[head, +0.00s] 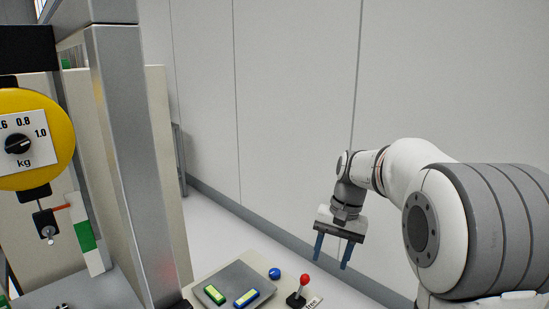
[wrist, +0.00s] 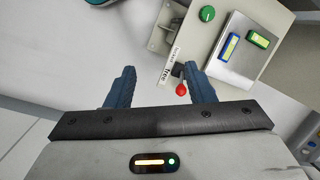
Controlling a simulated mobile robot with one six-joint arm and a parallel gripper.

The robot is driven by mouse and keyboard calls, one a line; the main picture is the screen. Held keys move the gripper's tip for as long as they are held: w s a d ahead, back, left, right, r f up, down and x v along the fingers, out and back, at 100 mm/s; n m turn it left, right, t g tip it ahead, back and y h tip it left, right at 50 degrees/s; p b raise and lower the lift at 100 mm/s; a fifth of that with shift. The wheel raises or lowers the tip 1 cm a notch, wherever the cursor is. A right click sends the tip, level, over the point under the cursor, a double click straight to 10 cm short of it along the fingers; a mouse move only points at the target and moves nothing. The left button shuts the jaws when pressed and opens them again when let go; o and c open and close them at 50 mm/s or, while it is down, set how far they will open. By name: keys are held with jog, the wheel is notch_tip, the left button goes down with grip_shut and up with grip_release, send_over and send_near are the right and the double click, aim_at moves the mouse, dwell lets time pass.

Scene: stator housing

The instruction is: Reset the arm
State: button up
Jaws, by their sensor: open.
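My gripper (head: 332,252) hangs from my white and grey arm at the right of the head view, its two blue fingers spread apart and pointing down. Nothing is between the fingers. In the wrist view my gripper (wrist: 160,88) also shows open and empty, with the fingers pointing toward the top. A small red-knobbed lever (head: 297,293) stands on the panel, to the left of and below my gripper in the head view. It also shows in the wrist view (wrist: 181,88), near the right finger.
A control panel (head: 196,289) carries a grey plate with two displays and a blue knob (head: 274,273). A green knob (wrist: 207,13) shows in the wrist view. A yellow kg dial (head: 52,152) and a grey post (head: 135,170) stand at left. Floor beside the wall is clear.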

jog(key=s+d+f+n+t+h, duration=0.1)
jog(key=s+t, duration=0.1)
jog(key=s, duration=0.8)
jog(key=s+d+f+n+t+h, duration=0.1)
jog(key=s+f+n+t, duration=0.1)
jog(key=s, duration=0.9)
jog(key=shift+w, duration=0.1)
dwell(0.5)
